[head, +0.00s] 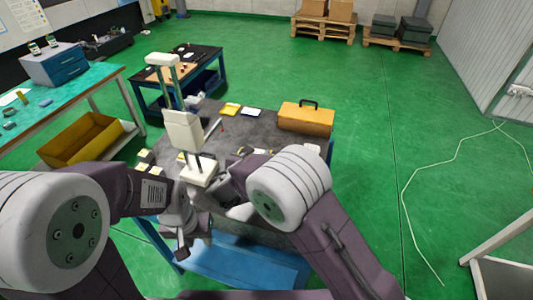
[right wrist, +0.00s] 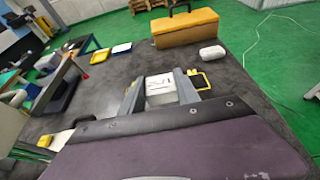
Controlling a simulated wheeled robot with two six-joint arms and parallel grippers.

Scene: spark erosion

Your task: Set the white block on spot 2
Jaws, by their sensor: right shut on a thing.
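The white block (right wrist: 161,88) is between the fingers of my right gripper (right wrist: 160,92) in the right wrist view. Dark marks show on its top face. The gripper is shut on it, low over the dark grey table (right wrist: 230,75); I cannot tell whether the block touches the table. In the head view my right gripper (head: 238,162) is mostly hidden by its own arm. My left gripper (head: 184,248) hangs at the table's front left, and its jaw state is unclear. Small yellow-edged plates (head: 144,154) lie on the table; I cannot read which is spot 2.
A white upright machine (head: 184,130) stands at the table's left. An orange case (head: 305,118) sits at the back right. Yellow and blue trays (head: 231,109) lie at the back. The table's middle back is fairly clear.

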